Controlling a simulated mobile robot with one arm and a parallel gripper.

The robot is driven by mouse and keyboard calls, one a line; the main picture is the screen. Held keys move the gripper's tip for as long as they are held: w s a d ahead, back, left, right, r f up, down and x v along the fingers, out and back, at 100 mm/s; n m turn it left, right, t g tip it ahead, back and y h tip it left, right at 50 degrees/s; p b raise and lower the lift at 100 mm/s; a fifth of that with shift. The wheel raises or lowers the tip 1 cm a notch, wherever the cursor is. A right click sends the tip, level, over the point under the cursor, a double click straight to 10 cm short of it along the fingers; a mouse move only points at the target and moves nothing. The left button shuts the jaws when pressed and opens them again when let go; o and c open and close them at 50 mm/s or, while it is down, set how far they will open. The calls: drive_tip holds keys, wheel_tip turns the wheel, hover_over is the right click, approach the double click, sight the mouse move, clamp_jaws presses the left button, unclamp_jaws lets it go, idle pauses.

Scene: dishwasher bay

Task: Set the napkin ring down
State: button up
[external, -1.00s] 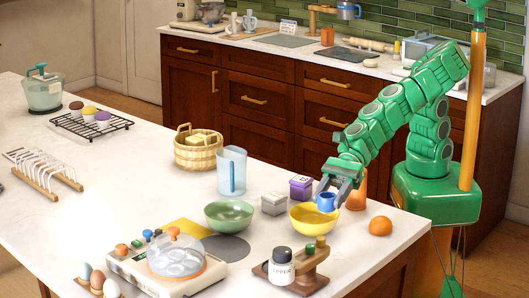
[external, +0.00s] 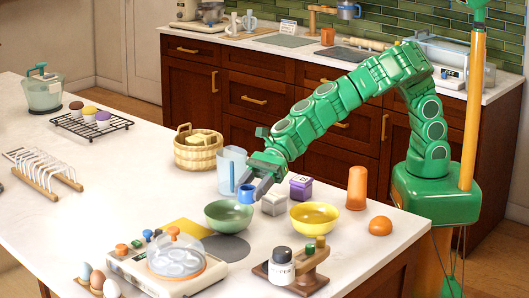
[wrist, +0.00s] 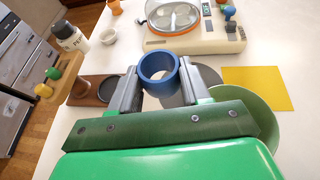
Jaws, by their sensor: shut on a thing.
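The blue napkin ring (external: 245,195) is held between the fingers of my gripper (external: 256,187), up in the air. My gripper hides part of the green bowl (wrist: 262,122).
An egg cooker (external: 160,275) and a wooden stand with a jar (external: 282,268) are at the front. The counter's left middle is clear.

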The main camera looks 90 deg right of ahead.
drive_tip(key=w+d+t, duration=0.1)
drive_tip(key=w+d, duration=1.2)
drive_tip(key=m+h, duration=0.1)
drive_tip(key=m, duration=0.1)
hover_over(177, 196)
drive_tip(key=f, duration=0.2)
drive_tip(key=shift+t, duration=0.4)
drive_tip(key=shift+f, duration=5.45)
drive_tip(key=shift+f, duration=0.1)
drive_tip(key=o, duration=1)
drive_tip(key=shift+v, duration=6.05)
